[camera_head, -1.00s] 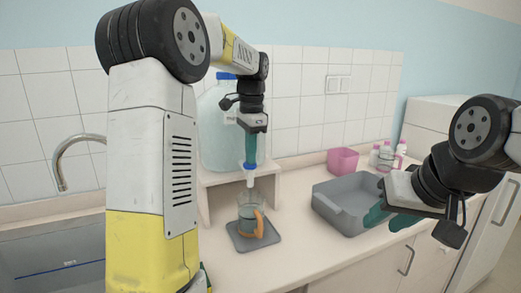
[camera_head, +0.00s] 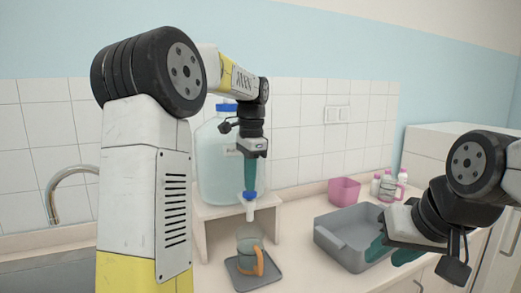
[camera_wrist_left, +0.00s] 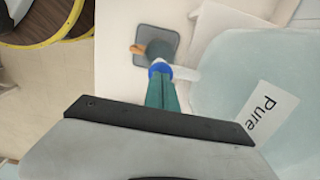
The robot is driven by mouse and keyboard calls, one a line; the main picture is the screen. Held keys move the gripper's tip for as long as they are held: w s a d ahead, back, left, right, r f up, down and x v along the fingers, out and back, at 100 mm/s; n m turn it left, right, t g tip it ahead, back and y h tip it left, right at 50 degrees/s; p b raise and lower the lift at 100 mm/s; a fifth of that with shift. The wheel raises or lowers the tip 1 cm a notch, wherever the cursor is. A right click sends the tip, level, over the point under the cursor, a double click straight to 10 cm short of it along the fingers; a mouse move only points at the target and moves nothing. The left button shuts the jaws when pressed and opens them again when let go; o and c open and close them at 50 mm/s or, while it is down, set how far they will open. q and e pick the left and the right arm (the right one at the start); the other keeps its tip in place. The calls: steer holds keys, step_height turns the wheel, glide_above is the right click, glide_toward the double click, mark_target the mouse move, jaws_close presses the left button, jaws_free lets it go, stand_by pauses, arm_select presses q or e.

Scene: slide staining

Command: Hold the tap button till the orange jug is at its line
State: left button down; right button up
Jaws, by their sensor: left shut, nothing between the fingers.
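The clear jug with the orange handle (camera_head: 248,250) stands upright under the tap on a grey mat (camera_head: 240,282). Its body looks greyish, but I cannot make out the line or the exact water level. The tap has a blue top (camera_head: 249,196) and a white spout (camera_head: 250,213). My left gripper (camera_head: 249,186) is shut and empty, its teal fingertips down on the blue top. In the left wrist view the fingers (camera_wrist_left: 161,85) meet the blue part, and the jug's orange handle (camera_wrist_left: 137,49) shows beyond. My right gripper (camera_head: 391,254) appears open, near the grey basin.
A large water container (camera_head: 218,165) stands on a beige stand (camera_head: 204,229) behind the tap. A grey basin (camera_head: 328,241) is to the right, with a pink tub (camera_head: 344,190) and several bottles behind it. A metal faucet (camera_head: 52,197) and sink are at the left.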

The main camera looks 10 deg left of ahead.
arm_select(q)
step_height(320, 180, up, 12)
steer(key=shift+d, duration=0.25)
stand_by(0.9)
steer(key=s+f+n+t+h, duration=0.1)
steer(key=s+f+n+t, duration=0.2)
steer(key=s, duration=0.8)
steer(key=s+d+f+n+t+h, duration=0.1)
steer(key=s+f+n+t, duration=0.2)
steer(key=s+f+n, duration=0.4)
steer(key=s+f, duration=0.4)
steer(key=f, duration=0.1)
steer(key=shift+s+n+h, duration=0.3)
